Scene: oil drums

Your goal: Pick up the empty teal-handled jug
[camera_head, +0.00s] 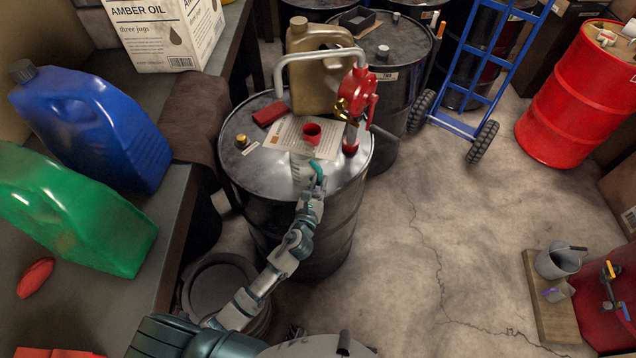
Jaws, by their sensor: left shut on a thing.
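The jug (301,166) is small and pale, with a teal handle on its right side. It stands on or just above the lid of the black drum (265,178); I cannot tell if it touches. A red funnel-like piece (312,129) shows at its top. My left gripper (317,186) reaches up from below and is shut on the jug's teal handle. The fingers are small in the view and partly merge with the handle. The inside of the jug is hidden. My right gripper is not in view.
A red hand pump (358,97) with a grey bent spout stands on the drum beside a paper sheet (286,135), a red block (270,114) and a tan jug (312,80).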

